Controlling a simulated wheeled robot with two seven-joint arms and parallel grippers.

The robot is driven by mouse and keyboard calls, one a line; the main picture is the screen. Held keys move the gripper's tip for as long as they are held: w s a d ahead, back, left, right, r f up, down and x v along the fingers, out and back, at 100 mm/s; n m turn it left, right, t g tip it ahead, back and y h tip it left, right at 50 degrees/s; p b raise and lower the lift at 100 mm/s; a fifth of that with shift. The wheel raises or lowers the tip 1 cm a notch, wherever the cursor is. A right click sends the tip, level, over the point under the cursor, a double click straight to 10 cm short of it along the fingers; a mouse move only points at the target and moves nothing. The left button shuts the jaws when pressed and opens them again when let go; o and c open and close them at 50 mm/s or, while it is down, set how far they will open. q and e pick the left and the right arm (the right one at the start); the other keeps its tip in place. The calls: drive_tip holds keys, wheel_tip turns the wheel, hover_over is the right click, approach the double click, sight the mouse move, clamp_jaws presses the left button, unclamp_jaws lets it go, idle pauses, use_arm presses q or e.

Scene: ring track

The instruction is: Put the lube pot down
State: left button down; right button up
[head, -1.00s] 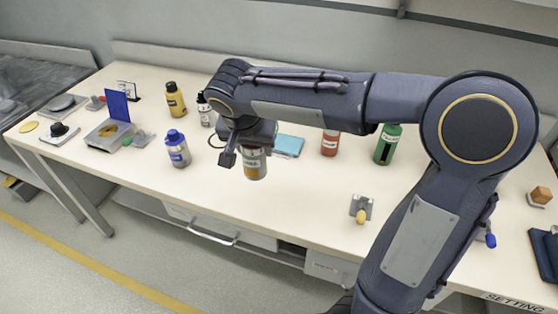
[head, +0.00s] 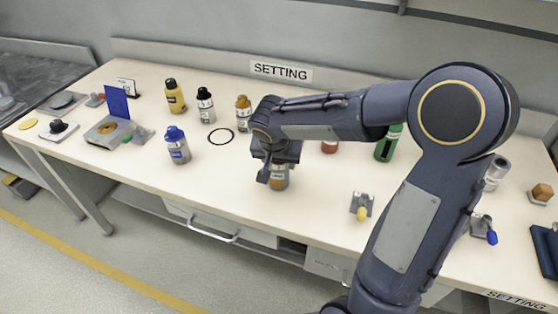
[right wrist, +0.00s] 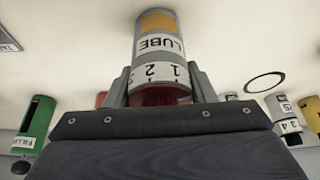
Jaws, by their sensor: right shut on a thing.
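The lube pot (head: 279,180) is a grey and white cylinder with an amber band, at the front middle of the table in the head view. My right gripper (head: 277,165) is shut on its upper part from above. The right wrist view shows the pot (right wrist: 158,48) between the two fingers, with the label LUBE and the digits 1 2 readable. Its base is at or close to the tabletop; I cannot tell whether it touches. My left gripper is in neither view.
A small yellow-knobbed fixture (head: 361,205) is nearer the front edge.

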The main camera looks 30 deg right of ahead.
drive_tip(key=shift+f, duration=0.15)
drive_tip(key=o, duration=1.1)
drive_tip(key=shift+r, duration=0.35)
drive_tip(key=p+v, duration=0.1)
drive_tip(key=v, duration=1)
drive_tip(key=s+a+f+n+y, duration=0.1)
drive_tip(key=s+n+y, duration=0.1)
drive_tip(key=s, duration=0.4)
drive_tip(key=s+a+f+n+t+y, duration=0.1)
drive_tip(key=s+a+f+n+y, duration=0.1)
drive_tip(key=s, duration=0.4)
drive_tip(key=s+a+f+n+t+y, duration=0.1)
drive_tip(key=s+f+n+y, duration=0.1)
drive_tip(key=s, duration=0.5)
drive_tip(key=shift+s+a+f+n+y, duration=0.1)
drive_tip(key=shift+a+f+n+y, duration=0.2)
drive_tip(key=shift+a, duration=0.1)
